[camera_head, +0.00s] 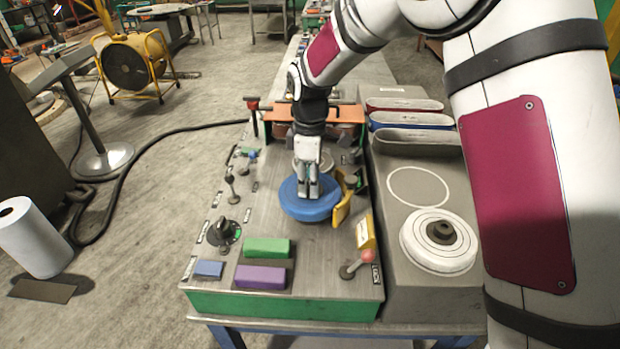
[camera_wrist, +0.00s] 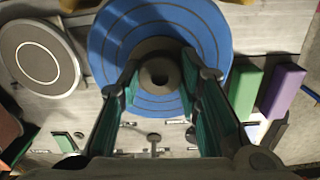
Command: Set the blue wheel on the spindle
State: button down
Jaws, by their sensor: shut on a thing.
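The blue wheel (camera_head: 300,207) is a flat disc with dark rings and a dark hub, over the middle of the metal bench top. My gripper (camera_head: 312,190) points down and is shut on its hub. In the wrist view, the fingers of my gripper (camera_wrist: 160,75) stand on either side of the hub, with the blue wheel (camera_wrist: 112,30) spread out beyond them. I cannot tell whether the wheel touches the bench. A round grey plate (camera_wrist: 38,57) with a pale ring lies beside the wheel. I cannot make out a spindle pin.
Green (camera_head: 267,247) and purple (camera_head: 261,277) blocks lie near the front. A yellow bracket (camera_head: 343,208) stands close to the wheel's right. A white wheel (camera_head: 438,240) sits on the right-hand grey unit, near an empty white circle (camera_head: 418,187). An orange rack (camera_head: 345,114) stands behind.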

jog(key=shift+f, duration=0.15)
dwell(0.5)
jog(key=c, duration=0.7)
grip_release()
jog(key=shift+r, duration=3.8)
